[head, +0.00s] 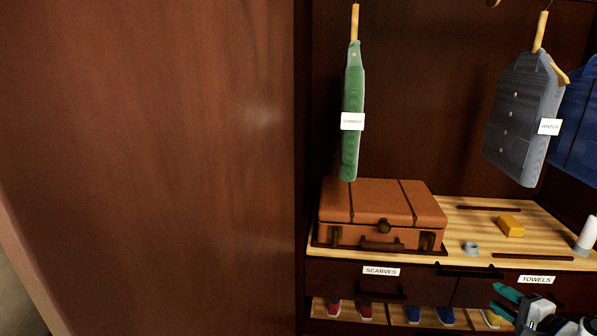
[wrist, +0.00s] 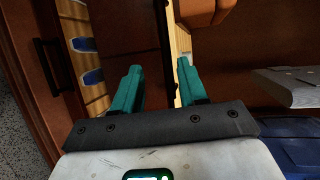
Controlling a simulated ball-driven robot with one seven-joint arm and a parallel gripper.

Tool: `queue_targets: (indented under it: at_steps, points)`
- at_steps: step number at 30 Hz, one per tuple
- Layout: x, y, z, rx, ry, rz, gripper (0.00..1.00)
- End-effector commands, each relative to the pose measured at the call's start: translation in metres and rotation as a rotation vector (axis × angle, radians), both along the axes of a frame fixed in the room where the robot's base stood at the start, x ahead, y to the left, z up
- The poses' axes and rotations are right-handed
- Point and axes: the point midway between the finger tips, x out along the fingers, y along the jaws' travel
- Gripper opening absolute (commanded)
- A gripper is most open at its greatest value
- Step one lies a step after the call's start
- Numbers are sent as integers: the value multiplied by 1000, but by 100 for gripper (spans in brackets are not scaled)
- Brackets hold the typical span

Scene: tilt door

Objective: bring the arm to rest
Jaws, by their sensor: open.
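My gripper (head: 506,302) shows at the lower right of the head view, in front of the drawer fronts below the wooden shelf. In the wrist view its two teal fingers (wrist: 158,88) stand well apart with nothing between them. My gripper is open and empty. A large dark-red wooden door panel (head: 150,150) fills the left half of the head view. I cannot tell from these frames whether the gripper touches any drawer front.
A brown suitcase (head: 375,212) lies on the wooden shelf (head: 462,216). A green garment (head: 353,100) and a grey garment (head: 520,110) hang above. A yellow block (head: 510,226) and a white cylinder (head: 587,235) stand right. Drawers are labelled SCARVES (head: 381,271) and TOWELS (head: 537,279). Shoes (head: 445,315) sit below.

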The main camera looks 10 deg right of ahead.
Motion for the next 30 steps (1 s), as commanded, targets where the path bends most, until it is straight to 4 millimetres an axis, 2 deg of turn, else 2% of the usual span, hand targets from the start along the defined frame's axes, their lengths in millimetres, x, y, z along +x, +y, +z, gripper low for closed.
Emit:
queue_targets:
  at_steps: [5, 8, 12, 16, 18, 21, 24, 30]
  points:
    - [-18, 73, -51, -148, 149, 156, 42]
    - [-44, 128, -86, -282, 269, 293, 42]
    - [-98, 200, -125, -485, 435, 503, 42]
    - [-163, 254, -146, -678, 579, 710, 42]
    - [-199, 275, -150, -775, 647, 810, 42]
    - [-243, 293, -148, -888, 725, 925, 42]
    - [-280, 304, -142, -979, 787, 1016, 42]
    - [-341, 315, -122, -1123, 884, 1158, 42]
